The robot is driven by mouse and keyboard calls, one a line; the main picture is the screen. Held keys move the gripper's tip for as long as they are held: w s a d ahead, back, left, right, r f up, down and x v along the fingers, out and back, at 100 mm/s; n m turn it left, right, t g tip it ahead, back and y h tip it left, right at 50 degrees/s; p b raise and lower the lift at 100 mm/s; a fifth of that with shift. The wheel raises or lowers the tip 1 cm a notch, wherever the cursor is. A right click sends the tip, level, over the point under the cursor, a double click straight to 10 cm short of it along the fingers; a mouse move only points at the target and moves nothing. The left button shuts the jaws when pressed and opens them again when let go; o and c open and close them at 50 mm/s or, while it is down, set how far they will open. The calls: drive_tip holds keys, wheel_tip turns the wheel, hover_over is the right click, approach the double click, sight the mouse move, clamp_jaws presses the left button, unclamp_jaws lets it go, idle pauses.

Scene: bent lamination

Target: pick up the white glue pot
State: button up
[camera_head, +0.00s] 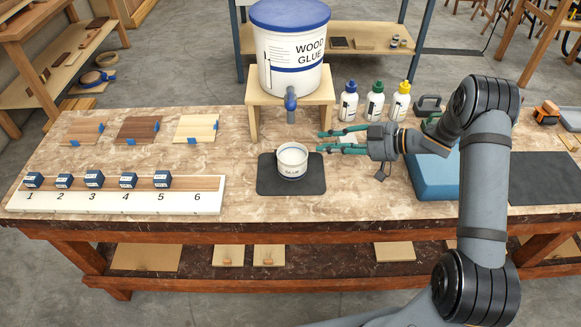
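The white glue pot (292,163) is a small round tub with the label "GLUE" and a pale filling. It stands upright on a dark mat (309,187) below the spout of the large glue bucket. My gripper (321,141) comes in from the right with its green fingers pointing left. The fingers are spread apart and empty. They are just right of and slightly behind the pot in the picture. Whether a finger touches the pot I cannot tell.
A large "WOOD GLUE" bucket (291,50) with a blue tap stands on a wooden stand (253,118) behind. Several glue bottles (375,101) are right of it. A blue block (433,177) lies under my arm. A numbered board (200,203) with dark blocks fills the front left.

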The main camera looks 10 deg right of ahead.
drive_tip(key=p+x, duration=0.1)
drive_tip(key=x, duration=0.7)
drive_tip(key=shift+w+a+f+p, duration=0.15)
drive_tip(key=shift+f+p, duration=0.15)
drive_tip(key=c, duration=0.3)
clamp_jaws()
idle(0.5)
